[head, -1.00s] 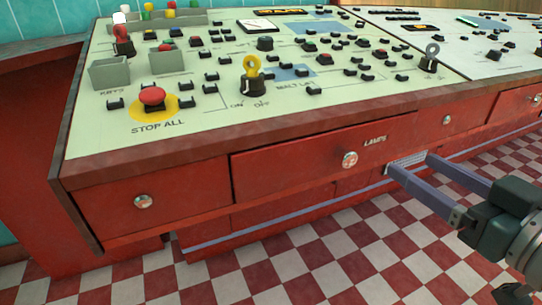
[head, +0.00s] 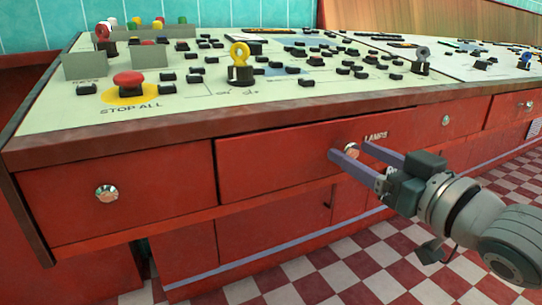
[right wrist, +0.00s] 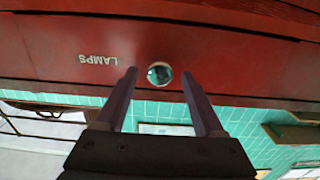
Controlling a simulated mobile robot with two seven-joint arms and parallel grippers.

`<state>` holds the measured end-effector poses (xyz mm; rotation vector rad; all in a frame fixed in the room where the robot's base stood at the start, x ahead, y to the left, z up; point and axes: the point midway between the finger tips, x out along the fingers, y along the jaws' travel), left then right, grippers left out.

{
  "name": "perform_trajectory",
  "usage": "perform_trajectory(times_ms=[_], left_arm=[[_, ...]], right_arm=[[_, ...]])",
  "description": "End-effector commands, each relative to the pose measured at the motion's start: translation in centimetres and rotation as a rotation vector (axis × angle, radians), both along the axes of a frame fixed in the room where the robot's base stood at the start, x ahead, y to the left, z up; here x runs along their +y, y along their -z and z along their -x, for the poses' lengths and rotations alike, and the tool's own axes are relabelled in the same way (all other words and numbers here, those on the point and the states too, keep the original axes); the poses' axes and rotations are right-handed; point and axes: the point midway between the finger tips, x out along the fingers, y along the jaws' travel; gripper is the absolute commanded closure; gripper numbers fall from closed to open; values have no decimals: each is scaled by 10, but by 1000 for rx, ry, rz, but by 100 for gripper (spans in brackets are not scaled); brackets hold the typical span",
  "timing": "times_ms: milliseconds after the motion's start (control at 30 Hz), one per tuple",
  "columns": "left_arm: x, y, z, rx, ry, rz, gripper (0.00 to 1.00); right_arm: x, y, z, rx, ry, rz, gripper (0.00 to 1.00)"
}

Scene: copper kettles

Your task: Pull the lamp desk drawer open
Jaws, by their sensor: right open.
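The lamp drawer (head: 268,165) is a red drawer front marked LAMPS under the desk top, and it looks shut or nearly so. Its round metal knob (head: 352,150) sits on its right part. My right gripper (head: 350,151) is open, with one finger on each side of the knob in the head view. In the right wrist view the knob (right wrist: 159,74) shows between the two fingertips (right wrist: 158,72), with gaps on both sides. I cannot tell if the fingers reach past it. The drawer front (right wrist: 60,50) appears upside down there. My left gripper is not in view.
The desk top (head: 170,115) carries a red STOP ALL button (head: 129,82), a yellow ring key (head: 240,55) and several black switches. Another drawer with a knob (head: 107,193) is at the left. The checkered floor (head: 340,270) in front is clear.

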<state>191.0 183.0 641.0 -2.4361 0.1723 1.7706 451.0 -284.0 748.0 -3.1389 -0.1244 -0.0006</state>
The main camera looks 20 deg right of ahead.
Motion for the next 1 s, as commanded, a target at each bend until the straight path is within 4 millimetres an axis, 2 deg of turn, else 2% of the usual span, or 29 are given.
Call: perform_trajectory(times_ms=[100, 400, 1000], left_arm=[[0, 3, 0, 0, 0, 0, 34], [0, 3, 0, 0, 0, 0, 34], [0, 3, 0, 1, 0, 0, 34]], right_arm=[[0, 0, -7, -1, 0, 1, 30], [0, -1, -9, 1, 0, 1, 31], [1, 0, -8, 0, 0, 0, 99]])
